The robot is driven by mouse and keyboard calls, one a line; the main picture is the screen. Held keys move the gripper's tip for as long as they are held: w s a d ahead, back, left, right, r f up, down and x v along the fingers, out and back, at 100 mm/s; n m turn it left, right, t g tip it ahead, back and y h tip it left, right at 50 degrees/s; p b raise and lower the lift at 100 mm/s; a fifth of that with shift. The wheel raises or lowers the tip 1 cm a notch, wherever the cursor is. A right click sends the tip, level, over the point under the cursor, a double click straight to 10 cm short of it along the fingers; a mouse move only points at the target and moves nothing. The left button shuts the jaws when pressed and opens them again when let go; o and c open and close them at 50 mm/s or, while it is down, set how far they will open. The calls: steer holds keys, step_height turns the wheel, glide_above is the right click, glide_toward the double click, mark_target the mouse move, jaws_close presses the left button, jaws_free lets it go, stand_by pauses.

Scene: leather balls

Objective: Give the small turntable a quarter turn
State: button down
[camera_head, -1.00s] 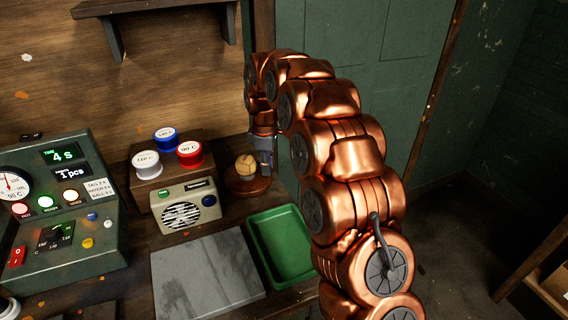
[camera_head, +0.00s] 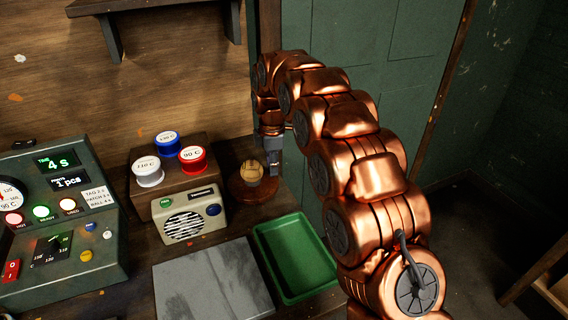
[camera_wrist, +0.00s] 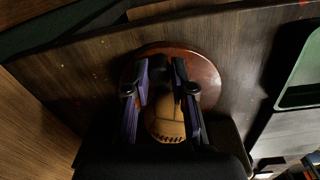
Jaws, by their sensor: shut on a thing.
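The small turntable is a round reddish-brown wooden disc (camera_head: 240,195) on the bench, right of the radio. It also shows in the wrist view (camera_wrist: 208,72). A tan leather ball (camera_head: 251,172) with stitched seams sits on it; in the wrist view the ball (camera_wrist: 165,122) lies between my fingers' lower lengths. My gripper (camera_head: 272,163) is low at the disc's right side, beside the ball. In the wrist view my gripper (camera_wrist: 161,84) has its fingertips shut on a small dark peg (camera_wrist: 160,70) at the disc. The peg is hidden in the head view.
A cream radio (camera_head: 190,212) stands just left of the turntable. Behind it a wooden block (camera_head: 172,183) carries white, blue and red tins. A green tray (camera_head: 298,262) and a grey slab (camera_head: 212,285) lie in front. A control console (camera_head: 60,225) is at left.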

steer(key=shift+a, duration=0.15)
stand_by(0.4)
steer(key=c, duration=1)
jaws_free()
steer(key=r, duration=1.2)
steer(key=shift+s, duration=0.3)
